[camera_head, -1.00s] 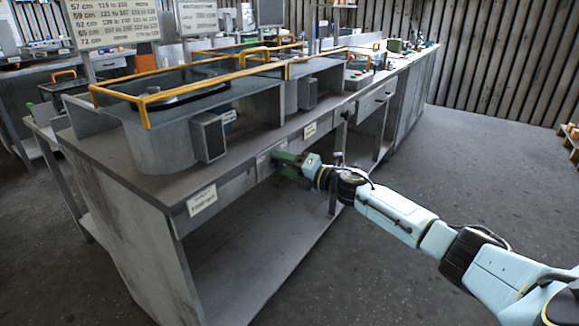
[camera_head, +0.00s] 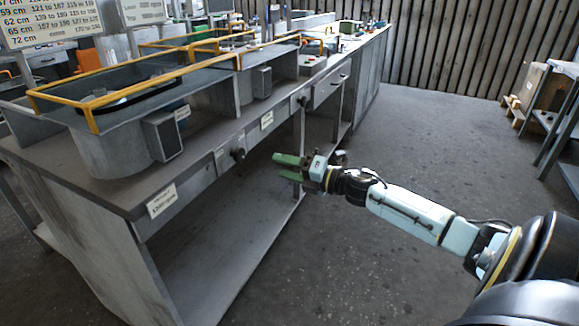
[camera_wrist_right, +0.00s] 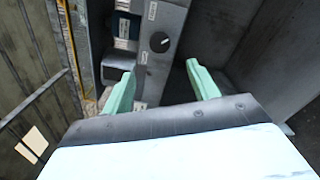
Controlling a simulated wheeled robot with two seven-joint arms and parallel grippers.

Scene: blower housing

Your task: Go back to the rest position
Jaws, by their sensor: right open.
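My right gripper (camera_head: 288,167) has green fingers and is open and empty. It is in front of the grey workbench's front edge, apart from the bench. A black knob (camera_head: 238,154) sits on the bench's front panel, to the left of the fingertips in the head view. In the right wrist view the two fingers (camera_wrist_right: 160,90) are spread apart, with the knob (camera_wrist_right: 160,42) beyond them and a gap between. My left gripper is not in view.
The workbench (camera_head: 110,200) carries blower housings with yellow-framed edges (camera_head: 95,105). Its lower shelf (camera_head: 215,245) is empty. The floor (camera_head: 430,140) to the right is clear. A pallet with boxes (camera_head: 527,95) and another table (camera_head: 570,130) stand at the far right.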

